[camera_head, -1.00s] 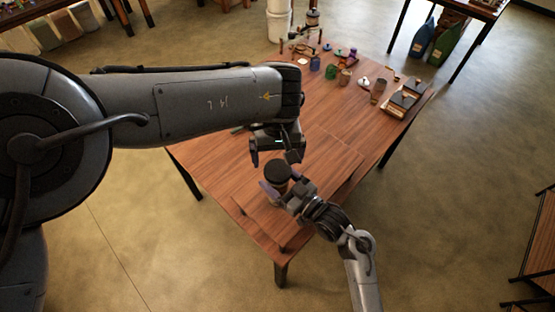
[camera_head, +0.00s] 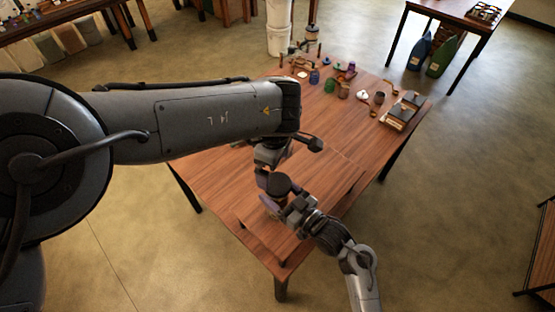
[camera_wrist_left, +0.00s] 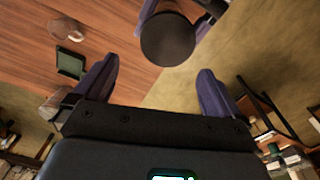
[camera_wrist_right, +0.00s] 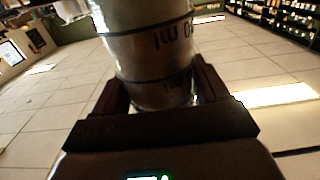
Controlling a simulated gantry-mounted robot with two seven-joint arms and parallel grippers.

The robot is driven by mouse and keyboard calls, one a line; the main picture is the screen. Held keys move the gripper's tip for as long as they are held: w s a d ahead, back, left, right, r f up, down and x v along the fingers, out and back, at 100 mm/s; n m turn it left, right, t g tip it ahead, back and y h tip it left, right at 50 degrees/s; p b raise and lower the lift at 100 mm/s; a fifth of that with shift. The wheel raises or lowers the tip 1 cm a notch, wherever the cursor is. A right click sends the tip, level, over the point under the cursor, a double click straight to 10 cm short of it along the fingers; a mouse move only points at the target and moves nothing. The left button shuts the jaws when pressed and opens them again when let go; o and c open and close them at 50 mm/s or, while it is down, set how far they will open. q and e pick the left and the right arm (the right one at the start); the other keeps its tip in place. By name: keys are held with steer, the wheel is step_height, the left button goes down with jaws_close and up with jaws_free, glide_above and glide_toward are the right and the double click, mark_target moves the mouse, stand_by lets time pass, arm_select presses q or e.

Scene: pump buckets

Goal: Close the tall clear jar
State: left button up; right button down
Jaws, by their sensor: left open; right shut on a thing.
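My right gripper (camera_wrist_right: 160,88) is shut on the jar's sides; in the head view this gripper (camera_head: 283,206) is at the table's near part. A dark round lid (camera_head: 279,185) sits at the jar's top; how firmly it is seated cannot be told. My left gripper (camera_wrist_left: 155,75) is open and empty. In the left wrist view the lid (camera_wrist_left: 168,40) is just beyond the gap between its fingertips, apart from both. The jar's body is mostly hidden in the head view.
The wooden table (camera_head: 335,130) is clear in its middle. Several small coloured jars (camera_head: 328,83), a brown cup (camera_head: 380,97) and a dark-topped box (camera_head: 402,112) stand toward its far and right side. My left arm spans the left side.

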arm_select(q)
steer(key=n, duration=0.5)
steer(key=shift+w+a+r+t, duration=0.2)
steer(key=shift+w+r+t, duration=0.05)
steer(key=shift+w+t, duration=0.1)
steer(key=n, duration=0.4)
steer(key=shift+w+r+n, duration=0.3)
steer(key=shift+r, duration=0.05)
steer(key=n, duration=0.4)
steer(key=shift+w+r+n+t, duration=0.2)
steer(key=shift+r+n+t, duration=0.05)
steer(key=shift+r+n, duration=0.1)
steer(key=n, duration=0.4)
steer(key=shift+w+r+n+y, duration=0.2)
steer(key=shift+r+n+y, duration=0.05)
steer(key=shift+r+y, duration=0.1)
steer(key=s+n, duration=0.1)
steer(key=n, duration=0.9)
steer(key=s+d+n+g, duration=0.1)
steer(key=n, duration=1)
steer(key=s+r+n+h, duration=0.1)
steer(key=n, duration=0.9)
steer(key=shift+d+n+g, duration=0.3)
steer(key=shift+s+f, duration=0.1)
steer(key=shift+f, duration=0.2)
